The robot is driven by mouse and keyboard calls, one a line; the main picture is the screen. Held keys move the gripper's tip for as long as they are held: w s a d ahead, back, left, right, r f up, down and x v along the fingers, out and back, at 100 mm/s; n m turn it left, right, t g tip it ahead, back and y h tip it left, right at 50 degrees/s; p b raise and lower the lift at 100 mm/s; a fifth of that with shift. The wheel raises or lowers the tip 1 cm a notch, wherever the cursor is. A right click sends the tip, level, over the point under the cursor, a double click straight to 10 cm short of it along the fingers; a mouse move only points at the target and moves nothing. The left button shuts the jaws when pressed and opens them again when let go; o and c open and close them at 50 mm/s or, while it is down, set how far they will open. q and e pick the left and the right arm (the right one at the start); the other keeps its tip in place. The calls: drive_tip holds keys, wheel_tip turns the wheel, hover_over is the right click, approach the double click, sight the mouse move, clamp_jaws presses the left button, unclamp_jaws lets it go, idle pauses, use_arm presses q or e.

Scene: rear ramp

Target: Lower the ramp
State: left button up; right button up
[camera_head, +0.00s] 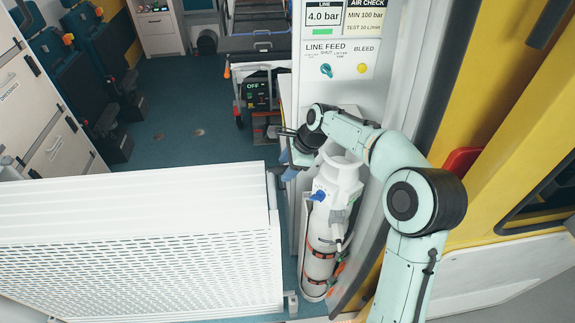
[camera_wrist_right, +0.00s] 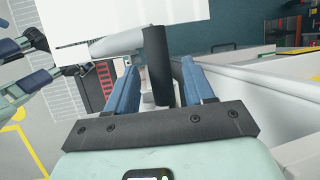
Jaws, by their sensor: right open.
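The ramp (camera_head: 130,205) is a white panel with a perforated lower face, standing raised at the lower left of the head view. A white part of it shows at the top of the wrist view (camera_wrist_right: 130,20). My right gripper (camera_head: 286,166) is at the ramp's upper right corner. In the right wrist view, its two blue fingers are apart (camera_wrist_right: 160,75), with a dark cylindrical grip (camera_wrist_right: 157,55) between them. I cannot tell whether either finger touches the grip. Part of what looks like my left arm shows at the left of the wrist view, its jaws unclear.
A white cylinder (camera_head: 321,240) with orange bands stands right of the ramp, below my right arm. A panel with gauge labels and knobs (camera_head: 340,60) rises behind it. Drawers (camera_head: 50,140) and dark seats (camera_head: 70,70) line the left.

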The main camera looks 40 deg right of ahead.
clamp_jaws()
drive_tip(key=shift+s+a+f+b, duration=0.1)
drive_tip(key=shift+s+a+b, duration=0.1)
drive_tip(key=shift+b, duration=0.1)
use_arm(q)
wheel_tip(320, 180, down, 11)
drive_tip(key=s+b, duration=0.3)
drive_tip(key=b, duration=0.7)
use_arm(e)
drive_tip(key=s+a, duration=0.6)
drive_tip(key=s, duration=0.4)
drive_tip(key=s+a, duration=0.7)
drive_tip(key=s, duration=0.4)
use_arm(q)
drive_tip(key=shift+r, duration=0.1)
use_arm(e)
drive_tip(key=shift+d, duration=0.1)
unclamp_jaws()
use_arm(q)
drive_tip(key=shift+w, duration=0.1)
use_arm(e)
drive_tip(key=shift+w, duration=0.1)
